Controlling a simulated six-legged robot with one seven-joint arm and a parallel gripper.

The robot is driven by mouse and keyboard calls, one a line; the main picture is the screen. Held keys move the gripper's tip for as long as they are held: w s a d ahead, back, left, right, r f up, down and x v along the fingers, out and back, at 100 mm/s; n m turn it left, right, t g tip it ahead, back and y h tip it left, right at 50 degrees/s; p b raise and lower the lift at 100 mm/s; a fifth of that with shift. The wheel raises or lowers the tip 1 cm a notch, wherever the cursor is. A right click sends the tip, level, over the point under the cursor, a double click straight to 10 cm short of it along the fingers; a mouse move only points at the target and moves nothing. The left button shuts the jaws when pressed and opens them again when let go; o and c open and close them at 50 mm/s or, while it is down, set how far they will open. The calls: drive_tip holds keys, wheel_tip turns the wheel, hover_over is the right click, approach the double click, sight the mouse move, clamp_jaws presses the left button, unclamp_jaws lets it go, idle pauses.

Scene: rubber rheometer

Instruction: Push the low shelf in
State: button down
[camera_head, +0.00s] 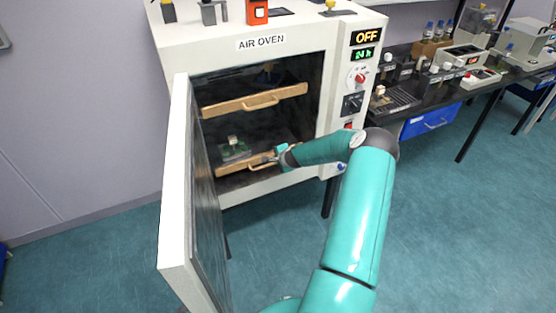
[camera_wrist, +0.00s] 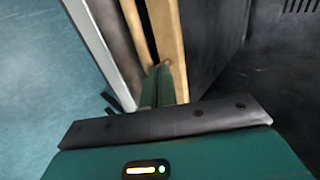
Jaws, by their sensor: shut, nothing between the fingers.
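The air oven (camera_head: 262,44) stands with its door (camera_head: 178,185) swung open to the left. The low shelf (camera_head: 232,168) is a wooden-fronted shelf with a handle, low in the chamber, with a small pale and green item (camera_head: 234,146) on it. My gripper (camera_head: 272,157) is shut and empty at the right part of the low shelf's front, by its handle. In the wrist view my fingers (camera_wrist: 160,84) reach to a wooden front edge (camera_wrist: 165,40); whether they touch it I cannot tell. My arm partly hides the oven's lower right.
The upper shelf (camera_head: 252,102) sits above the low one, with its own handle. The oven's control panel (camera_head: 360,80) reads OFF. A black bench (camera_head: 420,85) with instruments and a blue drawer (camera_head: 430,121) stands at the right. The floor in front is clear.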

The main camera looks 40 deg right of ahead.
drive_tip(key=v, duration=1)
drive_tip(key=shift+s, duration=0.2)
drive_tip(key=shift+s+r, duration=0.1)
